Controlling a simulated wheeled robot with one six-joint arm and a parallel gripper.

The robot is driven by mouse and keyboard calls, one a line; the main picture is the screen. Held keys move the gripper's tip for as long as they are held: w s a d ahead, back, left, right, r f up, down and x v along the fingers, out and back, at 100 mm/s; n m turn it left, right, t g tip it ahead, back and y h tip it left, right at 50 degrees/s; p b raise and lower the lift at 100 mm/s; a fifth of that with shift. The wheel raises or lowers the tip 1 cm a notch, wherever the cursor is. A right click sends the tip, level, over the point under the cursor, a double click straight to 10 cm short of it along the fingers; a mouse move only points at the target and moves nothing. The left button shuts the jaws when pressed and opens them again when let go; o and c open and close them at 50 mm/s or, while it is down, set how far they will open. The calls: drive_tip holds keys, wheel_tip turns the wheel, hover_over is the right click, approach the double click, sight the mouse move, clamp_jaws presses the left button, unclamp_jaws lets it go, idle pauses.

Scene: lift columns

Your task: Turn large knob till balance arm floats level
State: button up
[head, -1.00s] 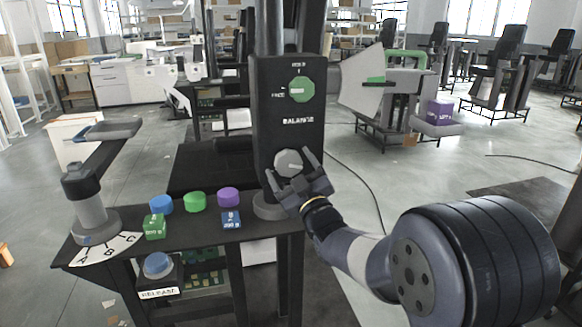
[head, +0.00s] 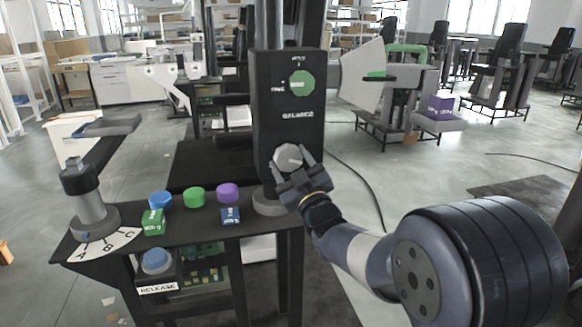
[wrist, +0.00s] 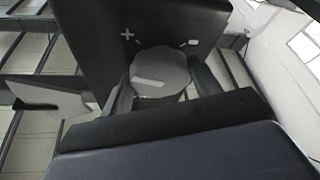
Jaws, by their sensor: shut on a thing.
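The large grey knob (head: 287,157) sits low on the front of the dark upright box (head: 262,130), under the word BALANCE. My gripper (head: 289,164) has one finger on each side of this knob and is shut on it. The wrist view shows the faceted knob (wrist: 160,72) with a white mark, between the fingers (wrist: 162,88), with a plus and a minus sign above it. The balance arm appears to be the one behind right, carrying a purple block (head: 440,106), beside a pale fan-shaped plate (head: 360,80) with a green mark. It looks roughly level; I cannot tell exactly.
A green octagonal knob (head: 300,83) sits higher on the box. On the dark bench left are blue, green (head: 194,197) and purple discs, small labelled blocks, a lever post (head: 88,195) over an A-B-C dial, and a blue RELEASE button (head: 156,260).

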drive_tip(key=shift+f+m+h+b, duration=0.3)
drive_tip(key=shift+m+b, duration=0.4)
drive_tip(key=shift+b, duration=0.25)
drive_tip(key=shift+r+m+t+h+b, duration=0.3)
drive_tip(key=shift+m+t+b, duration=0.2)
drive_tip(key=shift+m, duration=0.2)
drive_tip(key=o, duration=1)
drive_tip(key=b+v, duration=0.1)
drive_tip(key=v, duration=1)
